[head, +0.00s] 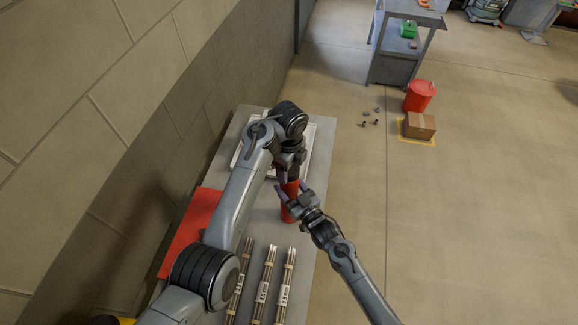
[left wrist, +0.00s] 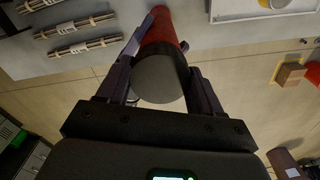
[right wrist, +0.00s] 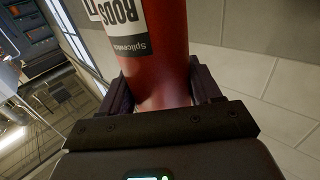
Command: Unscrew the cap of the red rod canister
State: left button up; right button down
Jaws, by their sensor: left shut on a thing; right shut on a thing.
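The red rod canister (head: 287,214) is upright or slightly tilted over the table; I cannot tell whether its base touches. Its grey round cap (left wrist: 160,80) faces the left wrist camera. My left gripper (head: 289,168) is at the canister's top, its fingers on both sides of the cap. My right gripper (head: 287,194) is shut on the canister's red body, below the left one. In the right wrist view the body (right wrist: 165,75) sits between the fingers, with a white label reading "RODS" above them. The left arm hides part of the canister in the head view.
The grey table (head: 305,258) holds several labelled rod bundles (head: 264,283), a white tray (head: 318,150) at the back and a flat red thing (head: 190,232) at left. A block wall (head: 120,90) borders the left. Open floor lies right, with a red bin (head: 420,97) and cardboard box (head: 419,126).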

pick_arm(q)
jog(key=shift+n, duration=0.6)
jog(key=shift+r, duration=0.15)
jog(key=shift+r, duration=0.9)
jog(key=shift+r, duration=0.1)
jog(key=shift+r, duration=1.95)
pick_arm(e)
jog(key=shift+c, duration=0.7)
grip_release()
jog(key=shift+s, duration=0.1)
